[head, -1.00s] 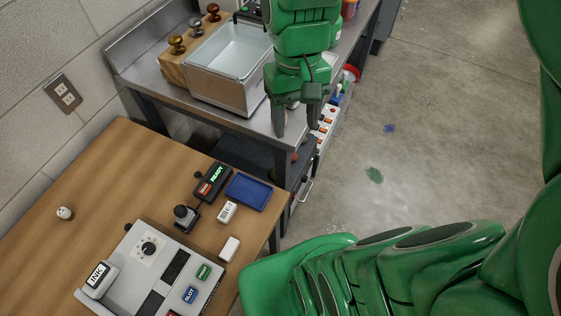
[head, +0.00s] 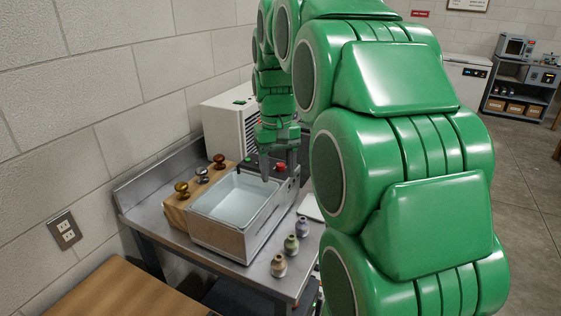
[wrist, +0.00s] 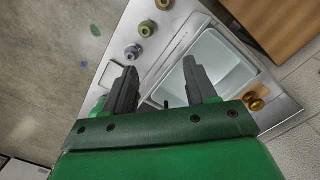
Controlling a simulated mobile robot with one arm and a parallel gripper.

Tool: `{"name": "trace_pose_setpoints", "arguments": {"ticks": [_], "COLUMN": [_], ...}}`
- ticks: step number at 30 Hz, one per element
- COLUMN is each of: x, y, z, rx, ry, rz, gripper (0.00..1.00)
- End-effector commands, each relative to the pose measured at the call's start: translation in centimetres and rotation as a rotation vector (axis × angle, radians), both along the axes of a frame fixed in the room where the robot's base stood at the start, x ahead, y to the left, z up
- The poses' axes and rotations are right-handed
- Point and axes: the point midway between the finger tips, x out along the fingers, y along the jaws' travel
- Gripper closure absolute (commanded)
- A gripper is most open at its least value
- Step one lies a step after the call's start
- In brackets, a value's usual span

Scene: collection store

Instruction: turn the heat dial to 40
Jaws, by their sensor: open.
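My gripper (head: 277,168) is open and empty above the far right end of a steel bath with a pale basin (head: 222,240). A dark panel (head: 262,166) with a red knob or button (head: 280,167) and a small green spot sits behind the basin, partly hidden by my gripper. I cannot make out a heat dial or any numbers. In the wrist view my gripper (wrist: 161,82) has its fingers apart, pointing down at the bath (wrist: 179,45). A small dark peg-like part (wrist: 166,103) shows between them.
Several small bottles (head: 291,244) stand on the steel bench right of the bath. A wooden block (head: 176,213) with knobs stands left of it. A white box (head: 228,125) stands behind. The wooden table (head: 125,290) is in front.

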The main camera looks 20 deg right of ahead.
Motion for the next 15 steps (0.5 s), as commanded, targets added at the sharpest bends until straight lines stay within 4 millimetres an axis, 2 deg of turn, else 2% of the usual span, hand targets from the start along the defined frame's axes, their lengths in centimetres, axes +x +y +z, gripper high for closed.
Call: {"name": "trace_pose_setpoints", "arguments": {"ticks": [3,15], "x": [2.8,11.2], "y": [-0.8,-3.5], "z": [-0.1,-0.9], "rx": [0.001,-0.001], "ry": [-0.004,-0.029], "rz": [-0.001,-0.002], "gripper": [0.44,0.44]}}
